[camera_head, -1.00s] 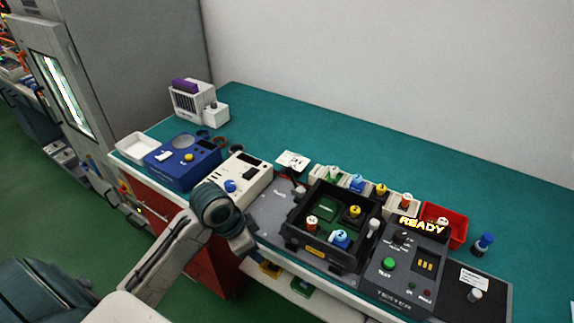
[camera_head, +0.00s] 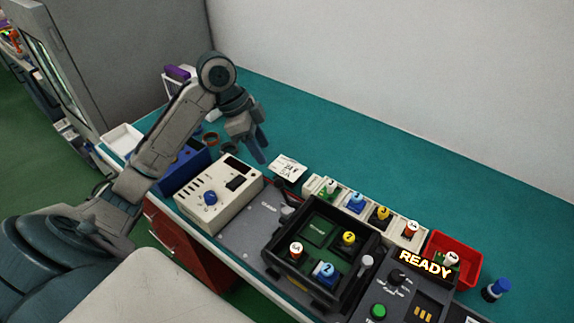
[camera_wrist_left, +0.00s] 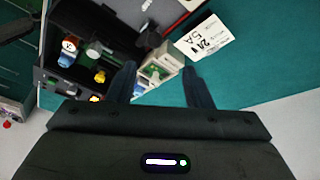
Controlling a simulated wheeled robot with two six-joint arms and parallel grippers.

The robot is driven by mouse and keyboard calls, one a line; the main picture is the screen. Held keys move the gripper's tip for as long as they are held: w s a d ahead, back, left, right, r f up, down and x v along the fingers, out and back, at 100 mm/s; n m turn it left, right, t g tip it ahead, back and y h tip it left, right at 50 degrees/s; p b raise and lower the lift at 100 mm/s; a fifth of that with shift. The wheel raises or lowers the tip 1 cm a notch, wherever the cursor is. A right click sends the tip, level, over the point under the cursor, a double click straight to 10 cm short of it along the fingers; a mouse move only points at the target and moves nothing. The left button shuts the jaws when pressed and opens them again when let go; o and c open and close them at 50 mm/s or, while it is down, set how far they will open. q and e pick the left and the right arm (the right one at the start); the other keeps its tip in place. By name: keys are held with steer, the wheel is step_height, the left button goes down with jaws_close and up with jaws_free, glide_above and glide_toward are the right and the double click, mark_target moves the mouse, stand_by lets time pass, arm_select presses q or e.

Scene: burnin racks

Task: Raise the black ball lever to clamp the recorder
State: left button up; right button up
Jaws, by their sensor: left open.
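The black ball lever (camera_head: 288,211) stands at the left edge of a black open box (camera_head: 270,257), which appears to be the recorder. The box holds a green board and several coloured, labelled parts. My left gripper (camera_head: 258,157) is open and empty, above the teal table, behind and left of the lever and clear of it. In the left wrist view its two fingers (camera_wrist_left: 160,70) are spread, with the black box (camera_wrist_left: 62,82) at upper left. My right gripper is not in view.
A beige unit with a blue knob (camera_head: 222,180) stands left of the box. A white label card (camera_head: 287,168) lies behind the lever. Small part bins and a red bin (camera_head: 466,267) line the back. The tester panel (camera_head: 375,290) is at right. The table behind is clear.

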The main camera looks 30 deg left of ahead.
mark_target(277, 180)
arm_select(q)
steer(key=x, duration=0.3)
steer(key=s+p+x, duration=0.1)
steer(key=x, duration=0.1)
steer(key=shift+d+f, duration=0.35)
steer(key=shift+x, duration=2.1)
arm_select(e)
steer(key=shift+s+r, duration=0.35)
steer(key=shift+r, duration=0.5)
